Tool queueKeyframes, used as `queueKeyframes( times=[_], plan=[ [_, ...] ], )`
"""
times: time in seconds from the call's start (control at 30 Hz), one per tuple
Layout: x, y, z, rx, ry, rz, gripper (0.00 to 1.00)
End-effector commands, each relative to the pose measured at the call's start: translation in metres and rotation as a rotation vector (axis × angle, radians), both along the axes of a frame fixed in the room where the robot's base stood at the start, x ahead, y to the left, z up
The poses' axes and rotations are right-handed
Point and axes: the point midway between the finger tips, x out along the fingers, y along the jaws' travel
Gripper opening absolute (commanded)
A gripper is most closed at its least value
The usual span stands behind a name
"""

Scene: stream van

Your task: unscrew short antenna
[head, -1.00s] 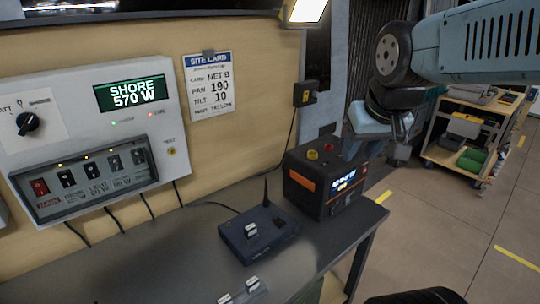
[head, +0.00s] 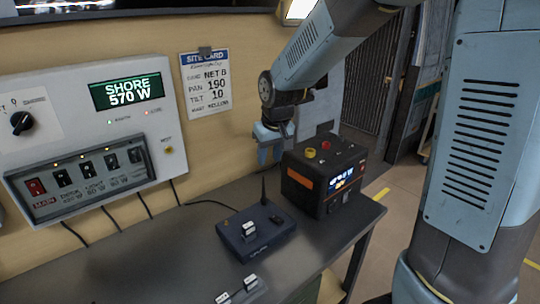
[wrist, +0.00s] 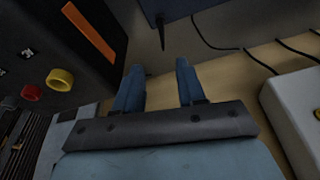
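The short antenna (head: 263,189) is a thin black spike standing upright on the back of the dark blue box (head: 255,232) on the bench. In the wrist view the antenna (wrist: 161,34) shows beyond the gap between my fingertips, under the edge of the blue box (wrist: 180,8). My gripper (head: 268,158) is above and behind the antenna in the head view, near the back wall and beside the black power unit. Its two blue fingers (wrist: 158,72) are apart with nothing between them. No contact with the antenna shows.
The black power unit (head: 325,178) with red and yellow knobs stands close to the right of my gripper. A white switch panel (head: 85,130) is on the wall at left. A cable runs behind the blue box. The front of the bench (head: 150,265) is mostly clear.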

Motion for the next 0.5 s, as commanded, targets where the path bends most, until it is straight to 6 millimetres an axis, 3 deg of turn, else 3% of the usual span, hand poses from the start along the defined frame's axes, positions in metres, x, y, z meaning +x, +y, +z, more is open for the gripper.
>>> queueKeyframes(
  times=[0.27,0.5],
  plan=[
    [0.006,0.007,-0.019,0.000,0.007,0.009,0.40],
    [0.015,0.010,-0.055,0.000,0.007,0.008,0.40]
  ],
)
